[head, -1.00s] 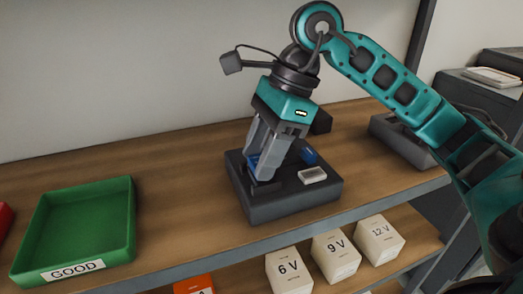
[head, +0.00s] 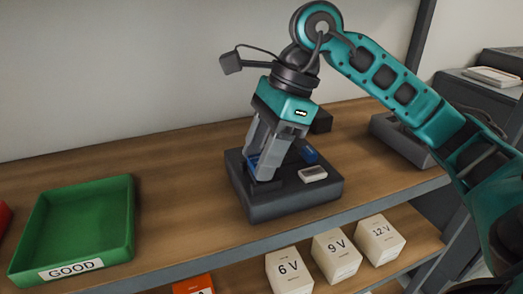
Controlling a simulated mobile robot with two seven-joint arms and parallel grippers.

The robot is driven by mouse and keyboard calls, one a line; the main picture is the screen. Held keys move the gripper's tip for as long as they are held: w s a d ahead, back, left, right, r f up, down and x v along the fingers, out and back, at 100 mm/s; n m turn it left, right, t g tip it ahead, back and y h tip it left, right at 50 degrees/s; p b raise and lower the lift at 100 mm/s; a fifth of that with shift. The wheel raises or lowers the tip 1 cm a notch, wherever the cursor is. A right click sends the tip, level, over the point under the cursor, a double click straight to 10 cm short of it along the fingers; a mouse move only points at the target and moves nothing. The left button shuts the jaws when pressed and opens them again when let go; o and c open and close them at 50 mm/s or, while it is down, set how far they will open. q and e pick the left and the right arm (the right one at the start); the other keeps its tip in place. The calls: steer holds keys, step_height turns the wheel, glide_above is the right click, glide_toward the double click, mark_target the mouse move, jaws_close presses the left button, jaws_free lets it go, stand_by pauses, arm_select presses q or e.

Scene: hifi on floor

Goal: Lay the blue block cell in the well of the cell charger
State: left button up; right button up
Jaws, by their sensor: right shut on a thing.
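The cell charger (head: 290,207) is a dark grey box on the wooden shelf top, right of the middle in the head view. My right gripper (head: 261,172) points down over its left part, with its fingertips low at the charger's top. The jaws are shut on a blue piece (head: 253,161), which looks like the blue block cell. Only a sliver of it shows beside the fingers, and they hide the well beneath. I cannot tell whether it rests on the well floor. A second blue part (head: 309,155) shows on the charger behind the gripper. My left gripper is out of view.
A white-grey piece (head: 313,174) sits on the charger's right part. A green tray marked GOOD (head: 117,243) stands at the left. White boxes marked 6 V (head: 289,271), 9 V (head: 337,257) and 12 V (head: 376,242) stand on the lower shelf. Bare wood (head: 185,190) lies between tray and charger.

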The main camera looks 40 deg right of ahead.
steer(key=shift+f, duration=0.3)
stand_by(0.8)
